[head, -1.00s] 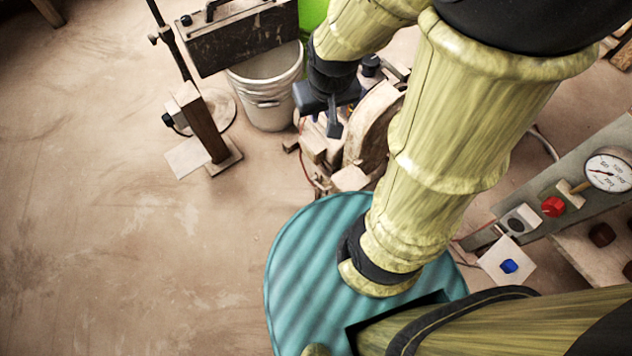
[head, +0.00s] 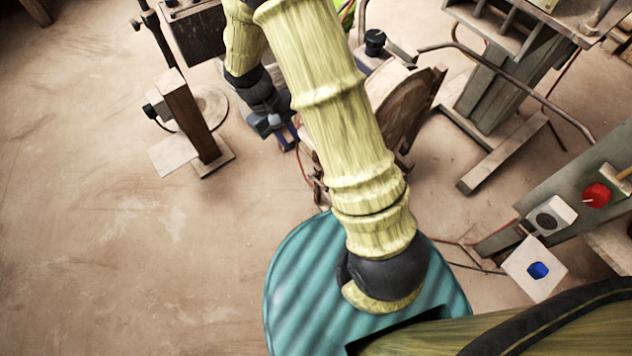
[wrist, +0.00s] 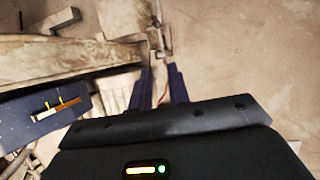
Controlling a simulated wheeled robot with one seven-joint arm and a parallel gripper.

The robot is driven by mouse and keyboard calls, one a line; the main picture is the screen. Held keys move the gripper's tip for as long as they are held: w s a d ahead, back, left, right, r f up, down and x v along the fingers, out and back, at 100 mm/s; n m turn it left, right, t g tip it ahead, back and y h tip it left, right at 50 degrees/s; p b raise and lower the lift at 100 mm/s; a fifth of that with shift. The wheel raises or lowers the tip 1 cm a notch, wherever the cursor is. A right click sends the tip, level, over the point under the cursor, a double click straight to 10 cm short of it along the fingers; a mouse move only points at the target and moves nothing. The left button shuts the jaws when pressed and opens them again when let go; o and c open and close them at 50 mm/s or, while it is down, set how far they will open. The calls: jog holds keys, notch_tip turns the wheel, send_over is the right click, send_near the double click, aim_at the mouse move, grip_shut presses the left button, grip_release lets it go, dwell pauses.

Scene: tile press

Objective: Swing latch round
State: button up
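My gripper (head: 284,138) is low at the left side of the wooden machine with a round wheel (head: 405,105) in the head view. In the wrist view my gripper (wrist: 159,88) shows two dark blue fingers standing apart, pointing at a narrow pale upright part (wrist: 156,40) at the end of a wooden beam (wrist: 60,62). This part may be the latch; I cannot tell for sure. Whether it lies between the fingertips or just beyond them is unclear. My arm hides part of the machine in the head view.
A wooden post on a base (head: 190,120) stands to the left. A panel with a red knob (head: 597,195) and a blue button (head: 538,270) is at the right. A grey stand (head: 505,90) is behind. The floor at the left is clear.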

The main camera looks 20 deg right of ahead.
aim_at(320, 183)
jog(key=b+x, duration=1)
jog(key=x, duration=0.7)
jog(key=shift+f, duration=0.1)
jog(key=shift+s+a, duration=0.1)
jog(key=shift+s+d, duration=0.1)
jog(key=shift+d, duration=0.15)
grip_shut()
